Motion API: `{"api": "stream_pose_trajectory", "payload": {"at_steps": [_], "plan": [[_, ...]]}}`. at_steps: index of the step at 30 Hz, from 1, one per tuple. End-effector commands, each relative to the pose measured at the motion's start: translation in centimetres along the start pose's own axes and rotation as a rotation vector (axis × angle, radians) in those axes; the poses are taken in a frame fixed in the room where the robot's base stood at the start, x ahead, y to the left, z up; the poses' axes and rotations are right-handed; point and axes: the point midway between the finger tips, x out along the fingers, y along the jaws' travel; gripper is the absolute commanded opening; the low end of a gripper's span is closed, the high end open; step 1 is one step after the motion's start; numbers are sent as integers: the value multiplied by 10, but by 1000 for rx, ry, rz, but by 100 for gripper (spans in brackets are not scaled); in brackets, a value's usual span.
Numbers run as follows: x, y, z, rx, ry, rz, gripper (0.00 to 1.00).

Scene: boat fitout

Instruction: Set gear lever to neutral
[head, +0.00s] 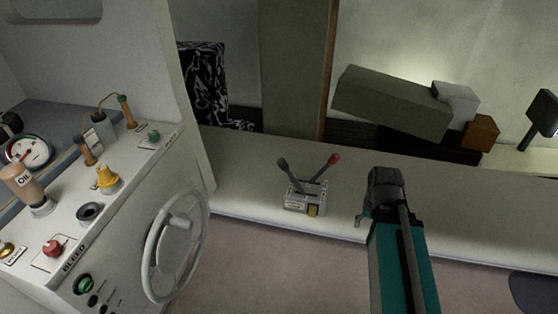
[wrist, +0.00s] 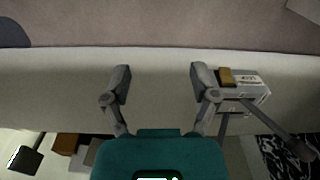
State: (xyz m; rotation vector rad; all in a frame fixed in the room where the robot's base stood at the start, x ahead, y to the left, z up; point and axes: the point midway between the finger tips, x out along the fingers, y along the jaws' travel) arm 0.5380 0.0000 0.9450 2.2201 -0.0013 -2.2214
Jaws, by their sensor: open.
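A small light-grey lever box (head: 296,208) stands on the pale ledge. It carries a lever with a dark knob (head: 283,163) leaning left and a lever with a red knob (head: 334,159) leaning right. I cannot read which one is the gear lever. The box has a brass-coloured block (head: 313,211) on its front. My gripper (head: 385,182) is to the right of the box, apart from it in the head view. In the wrist view my gripper (wrist: 160,78) is open and empty. The box (wrist: 251,91) and dark knob (wrist: 299,149) lie right of the right finger; the red knob is not visible there.
The ledge (head: 240,185) is clear beside the box. A tilted grey-green block (head: 392,100) and small boxes lie behind it at right.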

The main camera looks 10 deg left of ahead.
Motion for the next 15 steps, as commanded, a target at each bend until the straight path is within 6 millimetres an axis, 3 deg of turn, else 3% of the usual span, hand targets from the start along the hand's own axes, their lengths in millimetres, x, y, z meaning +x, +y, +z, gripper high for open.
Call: {"api": "stream_pose_trajectory", "payload": {"at_steps": [15], "plan": [[0,0,0,-1,0,0,76]]}}
